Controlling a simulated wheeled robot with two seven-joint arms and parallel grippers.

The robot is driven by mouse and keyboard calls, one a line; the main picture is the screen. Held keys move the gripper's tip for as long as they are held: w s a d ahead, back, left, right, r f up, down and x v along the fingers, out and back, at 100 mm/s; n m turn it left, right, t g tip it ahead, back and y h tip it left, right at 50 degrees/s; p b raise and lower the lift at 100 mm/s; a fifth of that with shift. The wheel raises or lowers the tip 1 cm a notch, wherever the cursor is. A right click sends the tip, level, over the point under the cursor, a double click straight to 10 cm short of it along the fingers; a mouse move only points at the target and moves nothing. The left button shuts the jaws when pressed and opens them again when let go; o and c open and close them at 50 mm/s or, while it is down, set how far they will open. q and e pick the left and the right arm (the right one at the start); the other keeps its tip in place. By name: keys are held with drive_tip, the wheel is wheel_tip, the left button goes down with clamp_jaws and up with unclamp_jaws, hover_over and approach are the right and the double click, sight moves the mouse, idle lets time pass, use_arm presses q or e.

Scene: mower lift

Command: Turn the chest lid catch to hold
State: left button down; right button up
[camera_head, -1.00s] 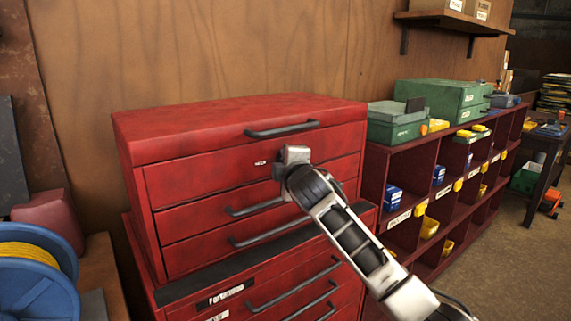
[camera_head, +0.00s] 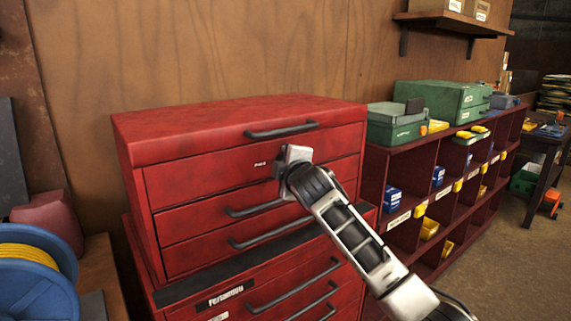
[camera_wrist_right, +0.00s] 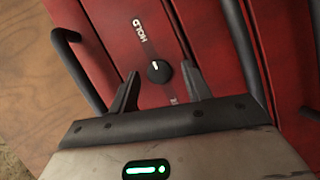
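The catch is a small round black knob (camera_wrist_right: 158,71) with a white mark, on the red front of the tool chest (camera_head: 235,175). In the right wrist view the white mark points roughly up the picture. A pale label (camera_wrist_right: 131,33), seen upside down and seeming to read HOLD, lies beyond the knob. My right gripper (camera_wrist_right: 160,72) is open, with one finger on each side of the knob and gaps showing. In the head view my right gripper (camera_head: 292,164) hides the knob at the chest's upper front. My left gripper is not in view.
The lid handle (camera_head: 282,130) and drawer handles (camera_head: 254,208) stick out close to my right gripper. Green cases (camera_head: 440,98) stand on a red cubby shelf (camera_head: 400,160) at the right. A blue reel (camera_head: 36,285) is at the lower left.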

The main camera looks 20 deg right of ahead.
drive_tip(key=s+r+b, duration=0.2)
drive_tip(key=s, duration=1.3)
drive_tip(key=shift+s+a, duration=0.25)
drive_tip(key=shift+s, duration=0.15)
drive_tip(key=shift+r, duration=0.1)
drive_tip(key=s+a+f+m+g+y, duration=0.1)
drive_tip(key=s+f+m, duration=0.15)
drive_tip(key=f, duration=0.55)
drive_tip(key=s+a+f+m+g+y, duration=0.1)
drive_tip(key=s+f+g, duration=0.15)
drive_tip(key=f, duration=0.65)
drive_tip(key=s+a+f+m+y, duration=0.1)
drive_tip(key=s+a+f+m, duration=0.15)
drive_tip(key=f, duration=0.55)
drive_tip(key=s+f+m+g, duration=0.2)
drive_tip(key=s+f+m, duration=0.4)
drive_tip(key=s+f, duration=1)
drive_tip(key=s, duration=0.2)
drive_tip(key=shift+s+d+f+m+g, duration=0.15)
drive_tip(key=shift+s+f+m+g, duration=0.15)
drive_tip(key=shift+s+g, duration=0.1)
